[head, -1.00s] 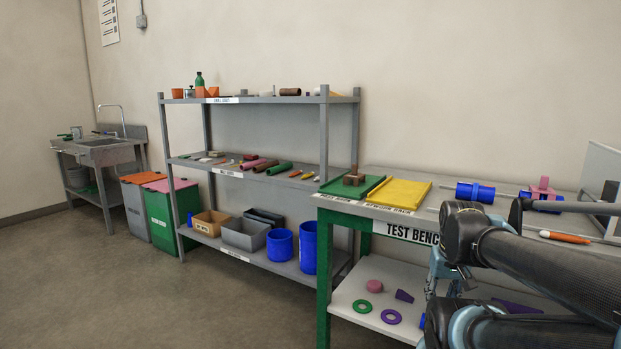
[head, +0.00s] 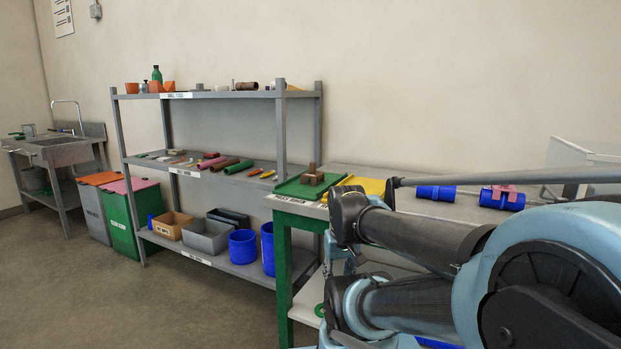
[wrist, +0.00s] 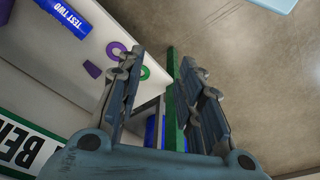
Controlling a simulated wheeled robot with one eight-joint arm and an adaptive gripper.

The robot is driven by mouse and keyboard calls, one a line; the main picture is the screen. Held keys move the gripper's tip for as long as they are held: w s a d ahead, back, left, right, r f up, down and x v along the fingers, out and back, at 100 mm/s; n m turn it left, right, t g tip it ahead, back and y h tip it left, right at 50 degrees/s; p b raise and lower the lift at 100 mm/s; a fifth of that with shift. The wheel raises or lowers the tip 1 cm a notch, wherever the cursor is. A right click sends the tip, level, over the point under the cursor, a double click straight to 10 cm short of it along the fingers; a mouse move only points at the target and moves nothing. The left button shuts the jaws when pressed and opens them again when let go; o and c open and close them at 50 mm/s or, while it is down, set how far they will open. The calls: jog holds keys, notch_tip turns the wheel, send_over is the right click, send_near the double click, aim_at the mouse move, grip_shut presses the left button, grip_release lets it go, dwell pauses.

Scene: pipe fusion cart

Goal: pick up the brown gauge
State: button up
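A brown blocky piece with an upright post (head: 312,176), which looks like the brown gauge, sits on the green tray (head: 290,188) at the left end of the test bench. It does not show in the wrist view. My gripper (wrist: 163,58) is open in the wrist view, with nothing between its fingers. Behind the fingers are the bench's green leg (wrist: 173,80) and the floor. My gripper cannot be made out in the head view, where my arm covers much of the bench's front.
A yellow tray (head: 366,185) lies beside the green one. A grey shelf (head: 225,181) with pipes and bins is left of the bench. Purple (wrist: 117,48) and green rings lie on the lower shelf. Floor at front left is clear.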

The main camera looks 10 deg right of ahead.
jog(key=o, duration=0.4)
jog(key=shift+s+r, duration=0.25)
jog(key=shift+r, duration=0.05)
jog(key=o, duration=0.8)
jog(key=r, duration=0.1)
jog(key=w+r+m, duration=0.1)
jog(key=r, duration=0.1)
jog(key=shift+w+a, duration=0.25)
jog(key=shift+c, duration=0.2)
notch_tip(320, 180, up, 30)
jog(key=m+y, duration=0.4)
jog(key=m, duration=2)
send_over(312, 174)
jog(key=s+d, duration=0.3)
jog(key=d, duration=0.3)
jog(key=x, duration=1.6)
jog(key=shift+w+a+f, duration=0.15)
jog(key=shift+w+f, duration=0.2)
